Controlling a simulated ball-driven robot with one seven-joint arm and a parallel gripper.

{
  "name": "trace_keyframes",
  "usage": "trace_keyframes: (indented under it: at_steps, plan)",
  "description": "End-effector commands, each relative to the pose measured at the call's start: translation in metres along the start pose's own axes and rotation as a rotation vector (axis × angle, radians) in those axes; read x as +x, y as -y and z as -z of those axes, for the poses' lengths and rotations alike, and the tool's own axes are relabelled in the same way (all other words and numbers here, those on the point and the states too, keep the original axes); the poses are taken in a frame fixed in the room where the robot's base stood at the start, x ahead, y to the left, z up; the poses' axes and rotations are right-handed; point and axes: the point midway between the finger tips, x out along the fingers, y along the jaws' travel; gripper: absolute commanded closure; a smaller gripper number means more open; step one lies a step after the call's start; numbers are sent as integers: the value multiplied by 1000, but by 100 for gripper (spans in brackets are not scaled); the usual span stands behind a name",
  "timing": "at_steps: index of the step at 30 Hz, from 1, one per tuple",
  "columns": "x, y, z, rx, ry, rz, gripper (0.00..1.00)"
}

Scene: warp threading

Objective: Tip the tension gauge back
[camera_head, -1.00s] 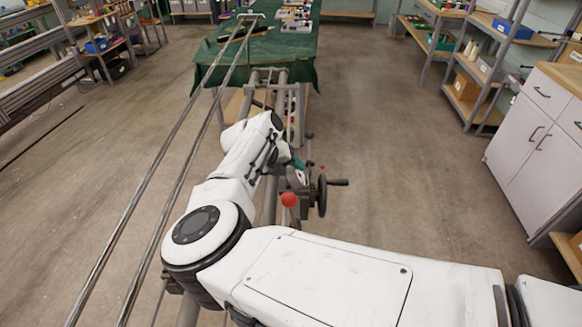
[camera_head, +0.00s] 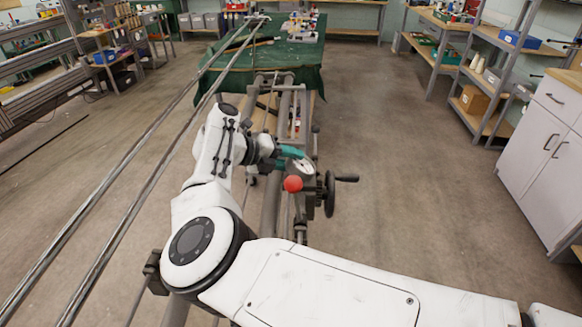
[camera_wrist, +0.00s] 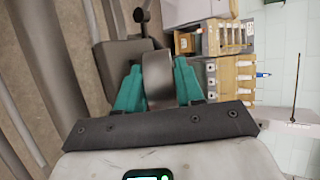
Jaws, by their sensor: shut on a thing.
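The tension gauge (camera_head: 303,167) appears as a small round part with a pale face, beside the red ball knob and the black handwheel on the metal frame. My gripper (camera_head: 291,153) has teal fingers and reaches it from the left. In the wrist view, my gripper (camera_wrist: 157,85) is shut on a dark grey curved part (camera_wrist: 157,72), which I take to be the gauge's body. The gauge's face does not show there, and its exact tilt is hard to tell.
The red ball knob (camera_head: 292,184) and handwheel (camera_head: 330,193) sit close to my gripper. Long metal rails (camera_head: 140,180) run along the left. A green-draped table (camera_head: 300,60) stands beyond. Shelves (camera_head: 485,75) and a white cabinet (camera_head: 545,140) line the right; open floor lies between.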

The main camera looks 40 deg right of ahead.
Motion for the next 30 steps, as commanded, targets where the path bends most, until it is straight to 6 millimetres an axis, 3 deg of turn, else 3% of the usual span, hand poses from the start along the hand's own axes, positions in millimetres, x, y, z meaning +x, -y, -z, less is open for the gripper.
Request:
trace_keyframes:
  at_steps: [9, 10, 16, 30]
  plan:
    - [-2, -2, -1, -5, 6, 0, 94]
    - [-2, -2, -1, -5, 6, 0, 62]
    - [-2, -1, 0, -4, 4, 1, 43]
    - [-1, 1, 0, 0, 1, -5, 43]
